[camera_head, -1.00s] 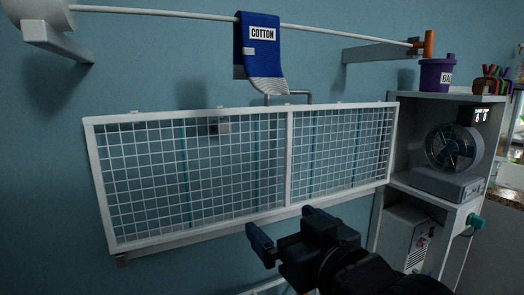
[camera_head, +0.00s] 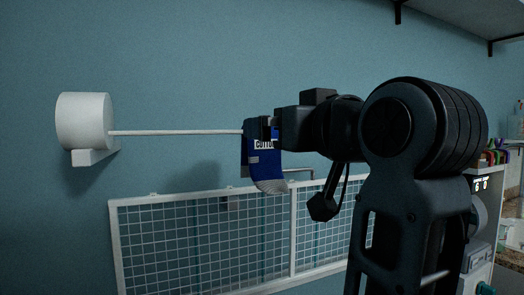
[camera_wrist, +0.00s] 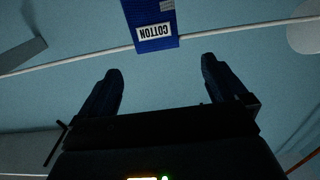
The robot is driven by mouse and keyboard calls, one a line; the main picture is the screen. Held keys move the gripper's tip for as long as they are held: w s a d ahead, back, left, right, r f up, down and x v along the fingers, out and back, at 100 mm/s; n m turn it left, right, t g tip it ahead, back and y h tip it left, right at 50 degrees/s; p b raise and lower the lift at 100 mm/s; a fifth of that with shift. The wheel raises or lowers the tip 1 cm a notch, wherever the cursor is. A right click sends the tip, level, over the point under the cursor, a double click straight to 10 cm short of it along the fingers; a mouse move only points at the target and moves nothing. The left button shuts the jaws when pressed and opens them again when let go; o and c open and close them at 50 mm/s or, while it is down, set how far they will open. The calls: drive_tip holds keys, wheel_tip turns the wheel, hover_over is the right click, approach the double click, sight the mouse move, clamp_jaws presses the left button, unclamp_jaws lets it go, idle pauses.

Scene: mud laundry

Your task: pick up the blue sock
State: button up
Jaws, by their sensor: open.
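The blue sock (camera_head: 263,171) hangs over a thin white rod (camera_head: 175,132) and carries a white label reading "COTTON". Its lower end has a grey-white striped part. In the wrist view the sock (camera_wrist: 150,14) is upside down at the top, beyond the fingertips and roughly between their lines. My gripper (camera_wrist: 160,68) is open, with nothing between its two dark fingers. In the head view my gripper (camera_head: 264,130) is level with the rod and overlaps the sock's upper part, hiding some of it. I cannot tell from that view whether it touches.
A white wire-mesh rack (camera_head: 205,240) is on the wall below the sock. A white cylinder (camera_head: 84,120) on a bracket ends the rod at left. A shelf edge (camera_head: 460,20) juts out at upper right.

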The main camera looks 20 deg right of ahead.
sight(261, 160)
drive_tip(key=w+p, duration=0.1)
drive_tip(key=w, duration=0.5)
drive_tip(key=shift+w+d+f+p, duration=0.15)
drive_tip(key=shift+f+p, duration=0.15)
drive_tip(key=shift+f, duration=0.15)
drive_tip(key=shift+c, duration=0.4)
drive_tip(key=c, duration=1)
